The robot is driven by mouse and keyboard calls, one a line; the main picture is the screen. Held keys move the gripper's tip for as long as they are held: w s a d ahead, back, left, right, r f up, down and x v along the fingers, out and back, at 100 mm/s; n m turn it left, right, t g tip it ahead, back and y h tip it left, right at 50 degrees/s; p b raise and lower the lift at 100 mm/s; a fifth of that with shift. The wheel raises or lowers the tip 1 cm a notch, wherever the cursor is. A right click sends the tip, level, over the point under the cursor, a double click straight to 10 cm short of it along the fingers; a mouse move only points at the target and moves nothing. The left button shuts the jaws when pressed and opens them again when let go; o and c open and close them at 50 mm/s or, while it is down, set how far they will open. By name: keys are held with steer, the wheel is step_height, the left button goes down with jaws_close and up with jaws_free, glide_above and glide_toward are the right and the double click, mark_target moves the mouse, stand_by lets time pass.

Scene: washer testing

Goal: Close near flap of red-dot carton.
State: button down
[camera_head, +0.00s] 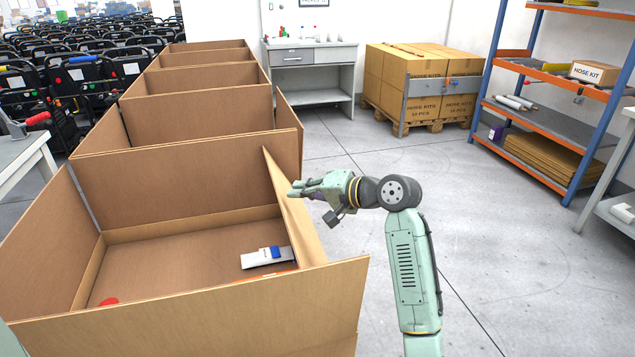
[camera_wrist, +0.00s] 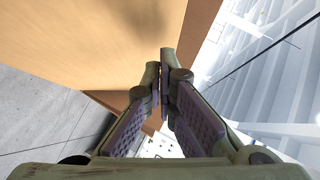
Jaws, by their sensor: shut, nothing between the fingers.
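The nearest open carton (camera_head: 170,240) stands at the lower left in the head view. A small red spot (camera_head: 108,301) shows low inside it, partly hidden by the near panel. Its near panel (camera_head: 200,325) stands up along the picture's bottom. Its right flap (camera_head: 292,215) leans inward over the opening. My gripper (camera_head: 297,188) is shut and empty at that flap's upper edge, on the outer side; I cannot tell whether it touches. In the wrist view, my gripper (camera_wrist: 160,68) points at a brown cardboard panel (camera_wrist: 90,45) close ahead.
A white and blue item (camera_head: 266,258) lies inside the carton. More open cartons (camera_head: 200,110) line up behind it. A grey workbench (camera_head: 312,72), stacked hose-kit boxes (camera_head: 420,80) and a shelf rack (camera_head: 560,120) stand farther back. The floor (camera_head: 500,230) to the right is clear.

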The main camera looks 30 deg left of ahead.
mark_target(282, 199)
steer(key=shift+s+a+f, duration=0.2)
steer(key=shift+s+a, duration=0.05)
steer(key=shift+s, duration=0.05)
steer(key=shift+s+a+f+p, duration=0.2)
steer(key=shift+s+a+f, duration=0.05)
steer(key=shift+s+a, duration=0.3)
steer(key=shift+s+a+f+p, duration=0.25)
steer(key=shift+s+a, duration=0.15)
steer(key=shift+s, duration=0.15)
